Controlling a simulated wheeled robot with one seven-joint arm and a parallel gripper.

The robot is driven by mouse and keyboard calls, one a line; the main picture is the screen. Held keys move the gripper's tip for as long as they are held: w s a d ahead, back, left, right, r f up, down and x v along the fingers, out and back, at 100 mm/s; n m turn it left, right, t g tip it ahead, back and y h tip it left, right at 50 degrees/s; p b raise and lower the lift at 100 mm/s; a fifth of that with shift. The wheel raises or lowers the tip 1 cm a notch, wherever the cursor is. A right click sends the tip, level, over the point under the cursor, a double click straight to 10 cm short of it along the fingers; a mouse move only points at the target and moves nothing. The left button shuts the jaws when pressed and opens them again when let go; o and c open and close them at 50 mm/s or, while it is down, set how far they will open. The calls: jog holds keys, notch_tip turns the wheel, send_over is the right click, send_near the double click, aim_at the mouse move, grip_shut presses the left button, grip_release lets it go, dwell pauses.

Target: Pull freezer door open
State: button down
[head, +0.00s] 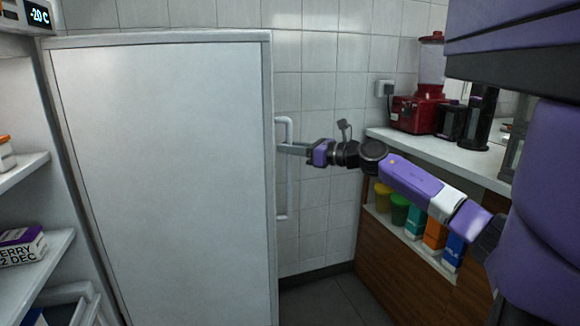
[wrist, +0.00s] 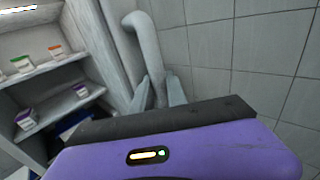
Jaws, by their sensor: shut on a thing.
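The white freezer door (head: 170,180) stands open in the head view, with its broad panel facing me. Its pale vertical bar handle (head: 289,195) is on the right edge. My gripper (head: 285,149) is shut on the upper part of the handle, reaching in from the right. In the wrist view the handle (wrist: 146,40) curves down between my two fingers (wrist: 158,92). The lower part of the handle is hidden there by my gripper body.
Freezer shelves (head: 45,250) with a few labelled tubs show at the left, and a display reads about -20 C. A white counter (head: 440,150) with a red machine (head: 418,112) stands at the right, several coloured containers below it. Dark floor (head: 330,303) is clear between the door and counter.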

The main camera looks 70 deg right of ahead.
jog(key=d+b, duration=0.1)
jog(key=w+d+y+b, duration=0.1)
jog(key=d, duration=0.1)
jog(key=shift+w+d+r+n+t+b, duration=0.1)
jog(key=shift+w+d+n+t+b, duration=0.1)
jog(key=shift+d+n+t+b, duration=0.15)
jog(key=shift+r, duration=0.3)
jog(key=shift+w+r, duration=0.1)
jog(key=shift+r, duration=0.1)
jog(key=c, duration=1.3)
grip_release()
jog(key=shift+f, duration=0.15)
jog(key=shift+f, duration=0.1)
jog(key=shift+s+a+p, duration=0.25)
jog(key=shift+s+p, duration=0.3)
jog(key=shift+s, duration=1.4)
jog(key=shift+s+a+p, duration=0.2)
jog(key=shift+s+p, duration=0.3)
jog(key=shift+s, duration=1.45)
